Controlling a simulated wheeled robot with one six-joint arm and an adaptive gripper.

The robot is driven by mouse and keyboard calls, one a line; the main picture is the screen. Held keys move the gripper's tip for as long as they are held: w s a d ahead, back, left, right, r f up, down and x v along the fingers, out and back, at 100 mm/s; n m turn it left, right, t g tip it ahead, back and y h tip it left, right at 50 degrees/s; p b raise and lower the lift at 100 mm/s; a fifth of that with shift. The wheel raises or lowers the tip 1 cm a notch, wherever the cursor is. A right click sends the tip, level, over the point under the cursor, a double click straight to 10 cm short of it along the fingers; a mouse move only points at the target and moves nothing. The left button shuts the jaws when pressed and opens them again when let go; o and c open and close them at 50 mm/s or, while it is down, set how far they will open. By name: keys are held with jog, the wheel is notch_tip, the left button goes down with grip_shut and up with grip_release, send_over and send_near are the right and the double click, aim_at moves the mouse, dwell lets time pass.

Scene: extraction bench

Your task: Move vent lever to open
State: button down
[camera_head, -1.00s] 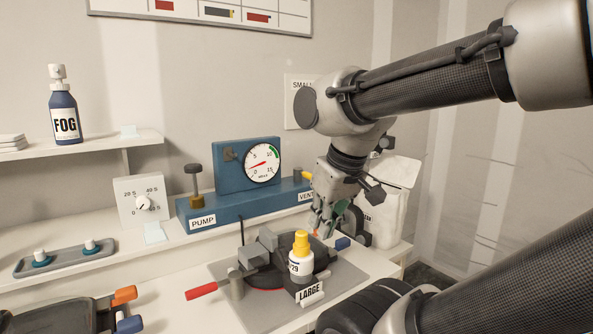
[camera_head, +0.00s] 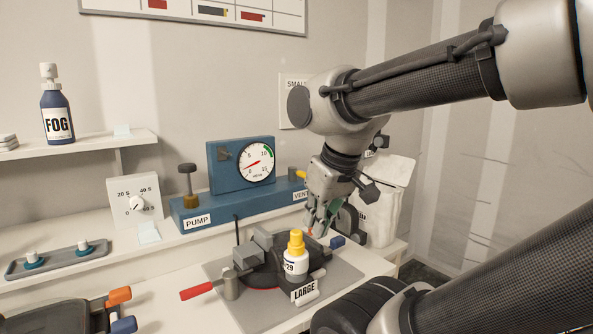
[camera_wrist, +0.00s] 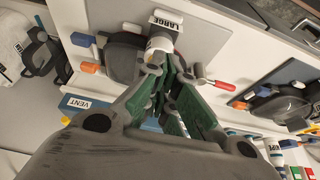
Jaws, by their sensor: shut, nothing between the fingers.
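The blue pump-and-vent block (camera_head: 225,207) stands against the wall. The vent lever (camera_head: 299,174), with a yellow end, is at its right end above the VENT label (camera_head: 300,195), partly hidden by my gripper. The VENT label also shows in the wrist view (camera_wrist: 85,103). My gripper (camera_head: 318,231) points down in front of and to the right of the lever, apart from it. Its green-padded fingers (camera_wrist: 166,78) are shut and empty. The gauge (camera_head: 256,162) on the block has its red needle toward the lower left.
A yellow-capped bottle (camera_head: 296,262) sits in a dark clamp fixture marked LARGE, close below my gripper. A red-handled lever (camera_head: 197,291) sticks out to its left. A white bin (camera_head: 382,215) stands to the right.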

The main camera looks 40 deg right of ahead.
jog(key=c, duration=1.9)
grip_release()
jog(key=o, duration=0.3)
jog(key=shift+d+f, duration=0.3)
jog(key=o, duration=0.3)
jog(key=shift+w+d+f+m+g, duration=0.25)
jog(key=shift+w+d+m+g, duration=0.1)
jog(key=shift+w+d, duration=0.25)
jog(key=shift+w+d+f+m+g, duration=0.2)
jog(key=shift+w+d+m+g, duration=0.15)
jog(key=shift+w+d, duration=0.15)
jog(key=shift+o, duration=0.2)
jog(key=w+d+r+n+t+h, duration=0.1)
jog(key=w+d+r, duration=0.3)
jog(key=w, duration=0.5)
jog(key=w+d+r, duration=0.1)
jog(key=w+d, duration=0.6)
jog(key=w, duration=0.1)
jog(key=w+d+r+n+t+h, duration=0.1)
jog(key=w+d+r, duration=0.3)
jog(key=w, duration=0.5)
jog(key=x, duration=0.6)
jog(key=d+x, duration=0.1)
jog(key=x, duration=0.2)
jog(key=shift+s+f, duration=0.1)
jog(key=shift+s, duration=0.25)
grip_shut()
